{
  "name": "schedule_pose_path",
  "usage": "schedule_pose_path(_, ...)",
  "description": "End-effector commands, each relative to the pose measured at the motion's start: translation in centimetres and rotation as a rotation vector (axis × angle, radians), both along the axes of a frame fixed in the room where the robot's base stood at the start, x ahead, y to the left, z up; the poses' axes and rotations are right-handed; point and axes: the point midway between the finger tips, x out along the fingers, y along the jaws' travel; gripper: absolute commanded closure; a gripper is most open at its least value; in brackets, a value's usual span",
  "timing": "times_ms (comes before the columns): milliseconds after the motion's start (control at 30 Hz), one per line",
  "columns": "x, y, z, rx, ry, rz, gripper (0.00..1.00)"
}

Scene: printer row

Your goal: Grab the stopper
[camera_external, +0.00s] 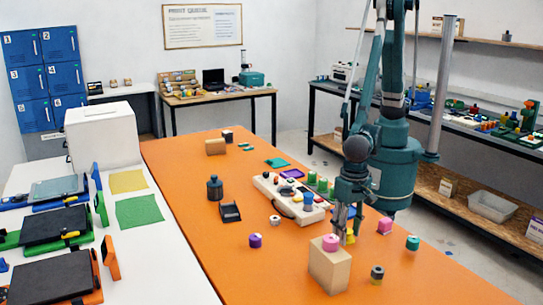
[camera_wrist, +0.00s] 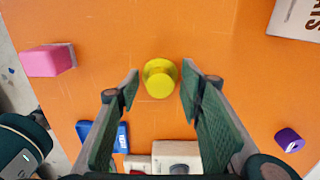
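A yellow round stopper-like piece (camera_wrist: 160,78) with a wider rim and a raised round top stands on the orange table. In the wrist view it lies between my gripper's fingertips (camera_wrist: 160,84), with a gap on each side. My gripper is open, with its green-padded fingers apart and nothing held. In the external view my gripper (camera_external: 350,222) points down over the table behind a tan box, and a bit of the yellow piece (camera_external: 350,238) shows at its fingers. The height of the fingertips above the piece is hard to tell.
A pink block (camera_wrist: 47,61) and a purple cylinder (camera_wrist: 289,140) stand off to the sides. A pale panel with knobs (camera_external: 290,197) lies behind.

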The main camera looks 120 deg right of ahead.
Motion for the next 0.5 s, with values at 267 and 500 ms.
schedule_pose_path(267,0.0,0.0,0.0,0.0,0.0,0.0,0.89)
schedule_pose_path(500,0.01,0.0,0.01,0.0,0.0,0.0,0.93)
